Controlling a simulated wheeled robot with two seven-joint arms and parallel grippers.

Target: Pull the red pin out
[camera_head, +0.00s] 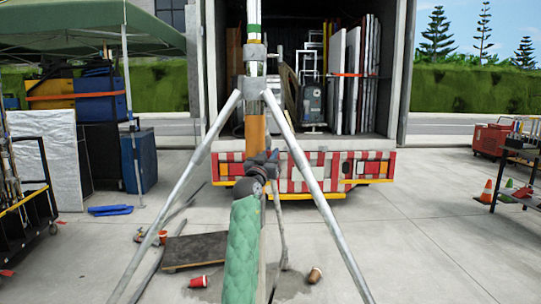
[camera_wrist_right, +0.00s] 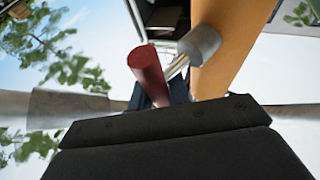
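The red pin (camera_wrist_right: 147,72) shows in the right wrist view as a dark red cylinder with a round end, tilted, beside an orange post (camera_wrist_right: 232,48). Its lower end is hidden behind the black body of my right gripper. In the head view the orange post (camera_head: 255,132) is in the middle of a metal tripod stand (camera_head: 208,140), and I cannot make out the pin there. My right gripper (camera_head: 262,162) is a dark shape at the post's lower part. Its fingers are not clear, so I cannot tell whether it holds the pin. My left gripper is not in view.
An open truck (camera_head: 330,170) with a red-and-white bumper stands behind the tripod. A green quilted length (camera_head: 242,250) runs up the lower middle. Carts flank both sides; the right foreground floor is clear.

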